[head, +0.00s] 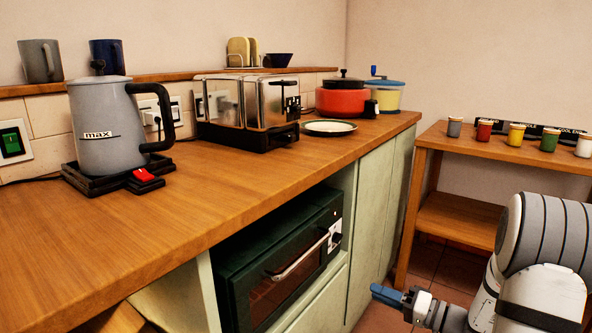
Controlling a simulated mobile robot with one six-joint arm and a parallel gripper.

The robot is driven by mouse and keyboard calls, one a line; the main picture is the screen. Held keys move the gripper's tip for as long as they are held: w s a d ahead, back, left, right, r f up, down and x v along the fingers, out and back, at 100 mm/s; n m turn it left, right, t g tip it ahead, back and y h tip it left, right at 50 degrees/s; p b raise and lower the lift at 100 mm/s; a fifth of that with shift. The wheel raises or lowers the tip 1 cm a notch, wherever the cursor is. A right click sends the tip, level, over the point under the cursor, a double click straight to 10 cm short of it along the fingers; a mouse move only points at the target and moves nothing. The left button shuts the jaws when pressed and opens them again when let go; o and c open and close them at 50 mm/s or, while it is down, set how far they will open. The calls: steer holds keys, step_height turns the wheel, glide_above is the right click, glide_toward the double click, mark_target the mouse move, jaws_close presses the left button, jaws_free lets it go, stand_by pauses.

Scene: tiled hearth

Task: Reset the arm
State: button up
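My gripper (388,294) is at the lower right, in front of the cabinet and low above the floor, with a blue tip pointing left towards the oven. The arm bends down to it from the right edge. The fingers are seen edge-on and small, so I cannot tell whether they are open or shut. No object shows at the tip. The dark green oven (282,268) with a light handle is left of the gripper, under the counter, and its door looks closed.
The wooden counter (110,245) holds a grey kettle (100,135), a steel toaster (245,105), a plate (329,127) and a red pot (342,102). A wooden side table (460,144) with several small jars stands behind the arm. Tiled floor (380,318) is clear near the gripper.

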steer(key=s+a+r+n+g+h+p, duration=0.1)
steer(key=s+a+r+g+h+p, duration=0.1)
steer(key=s+a+r+g+p, duration=0.35)
steer(key=s+a+r+g+h+p, duration=0.15)
steer(key=s+r+p, duration=0.25)
steer(key=r+p, duration=0.4)
steer(key=s+a+r+n+g+h+p, duration=0.1)
steer(key=s+a+r+g+p, duration=0.35)
steer(key=r, duration=0.35)
steer(key=s+d+r+t+h+p, duration=0.1)
steer(key=s+d+r+h+p, duration=0.1)
steer(key=r+p, duration=0.4)
steer(key=s+d+r+t+h+p, duration=0.1)
steer(key=s+d+r+h+p, duration=0.1)
steer(key=r+h+p, duration=0.3)
steer(key=s+d+r+m+t+h+p, duration=0.1)
steer(key=s+d+r+h+p, duration=0.1)
steer(key=r+p, duration=0.6)
step_height(320, 180, up, 2)
steer(key=shift+s+r+t+h, duration=0.1)
steer(key=shift+s+t+h, duration=0.25)
steer(key=shift+s+h, duration=0.5)
steer(key=shift+s, duration=0.15)
